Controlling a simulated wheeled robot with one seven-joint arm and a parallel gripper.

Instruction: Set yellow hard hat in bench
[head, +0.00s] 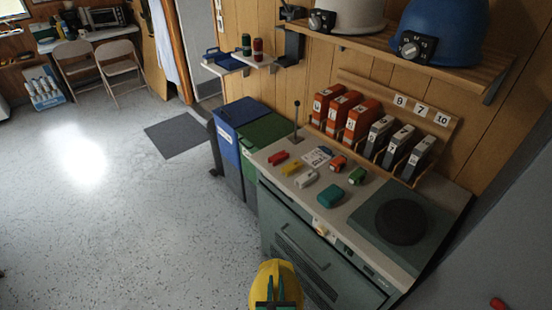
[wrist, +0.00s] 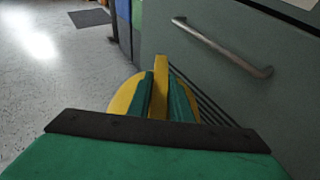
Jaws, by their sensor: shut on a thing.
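The yellow hard hat (head: 272,268) is at the bottom of the head view, in front of the grey-green bench (head: 300,233) with a drawer handle. My gripper (head: 277,288) is shut on the hat. In the wrist view my gripper's teal fingers (wrist: 161,88) stand on either side of a raised yellow ridge of the hat (wrist: 123,100). The hat is held beside the bench's front, lower than its top. Much of the hat is hidden by the fingers or cut off by the frame.
The bench top holds several small coloured blocks, a dark round disc (head: 401,222) and a row of numbered binders (head: 359,121). Blue (head: 239,113) and green (head: 265,132) bins stand left of it. White and blue hard hats (head: 440,30) sit on a shelf.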

